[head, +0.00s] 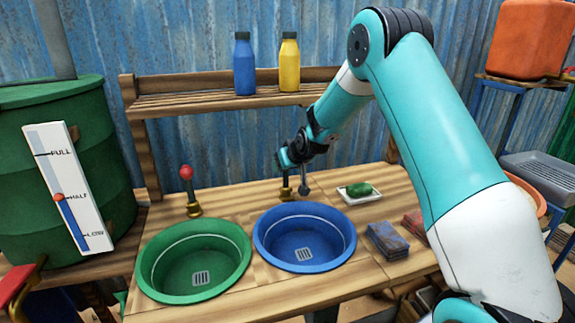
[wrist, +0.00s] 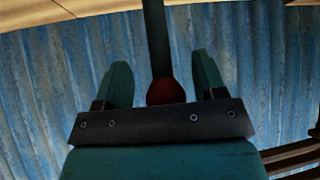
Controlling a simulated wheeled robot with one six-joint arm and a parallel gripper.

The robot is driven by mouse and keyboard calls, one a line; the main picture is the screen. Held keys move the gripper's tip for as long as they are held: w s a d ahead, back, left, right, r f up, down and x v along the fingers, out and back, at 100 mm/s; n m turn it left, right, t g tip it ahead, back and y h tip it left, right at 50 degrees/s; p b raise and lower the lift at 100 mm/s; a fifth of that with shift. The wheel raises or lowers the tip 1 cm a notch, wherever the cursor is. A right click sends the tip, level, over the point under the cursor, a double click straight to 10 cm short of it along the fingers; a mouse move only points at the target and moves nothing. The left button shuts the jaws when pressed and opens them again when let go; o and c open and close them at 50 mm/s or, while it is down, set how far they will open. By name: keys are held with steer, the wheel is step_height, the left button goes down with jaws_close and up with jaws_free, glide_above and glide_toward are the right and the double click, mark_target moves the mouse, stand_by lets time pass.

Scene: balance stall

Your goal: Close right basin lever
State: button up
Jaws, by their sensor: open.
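The right basin (head: 304,240) is a blue bowl set in the wooden counter, with a drain grid in its floor. Its lever (head: 286,194) stands behind it on a brass base; my gripper hides its upper part in the head view. In the wrist view a red knob (wrist: 166,92) on a dark stem lies between my two fingers, with gaps on both sides. My gripper (head: 282,160) is open around the knob, and its fingers also show in the wrist view (wrist: 161,75). I cannot tell the lever's exact tilt.
A green basin (head: 195,262) and its red-knobbed lever (head: 187,185) stand to the left. A soap dish (head: 352,198) and dark cloths (head: 387,241) lie to the right. A shelf (head: 200,104) with blue and yellow bottles is behind. A green barrel (head: 105,130) carries a level gauge.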

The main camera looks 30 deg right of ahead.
steer(key=shift+s+r, duration=0.1)
steer(key=b+v, duration=0.1)
steer(key=v, duration=1.6)
steer(key=shift+s, duration=0.1)
steer(key=s+a+r+n+g+y+p, duration=0.2)
steer(key=s+a, duration=0.4)
steer(key=a, duration=0.2)
steer(key=s+a+r+n+g+y+p, duration=0.1)
steer(key=s+a+r+g+y, duration=0.1)
steer(key=s+a, duration=0.5)
steer(key=s+a+r+n+g+p, duration=0.1)
steer(key=s+a, duration=0.3)
steer(key=s, duration=0.4)
steer(key=s+a+n+g+p, duration=0.2)
steer(key=s+a+n+g, duration=0.1)
steer(key=s, duration=0.6)
steer(key=a+g, duration=0.1)
steer(key=a, duration=0.1)
steer(key=shift+a+r+n+y, duration=0.3)
steer(key=shift+a+r, duration=0.05)
